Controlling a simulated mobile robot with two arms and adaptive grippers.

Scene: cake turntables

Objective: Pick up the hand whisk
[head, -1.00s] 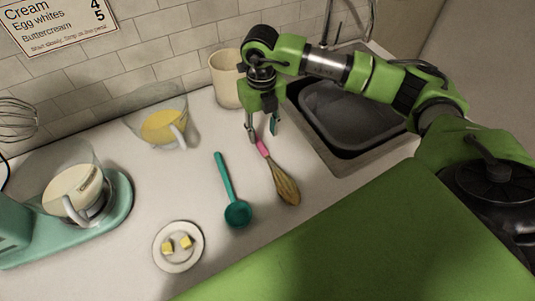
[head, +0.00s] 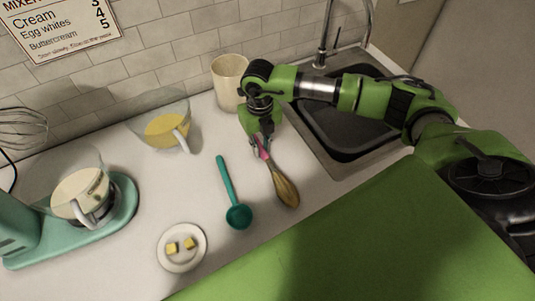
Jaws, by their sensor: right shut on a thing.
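The hand whisk (head: 284,188) lies on the white counter, with a pink handle toward the back and a tan, bulb-shaped head toward the front. My right gripper (head: 263,148) reaches down over the handle end and is shut on the pink handle. The fingers partly hide the handle's far end. The whisk's head appears to rest on the counter still. My left gripper is not in view.
A teal ladle (head: 233,195) lies just left of the whisk. A plate (head: 181,262) with two yellow cubes, a glass bowl (head: 163,125), a cream canister (head: 229,82) and a teal mixer (head: 115,215) stand further left. A sink (head: 350,125) lies right.

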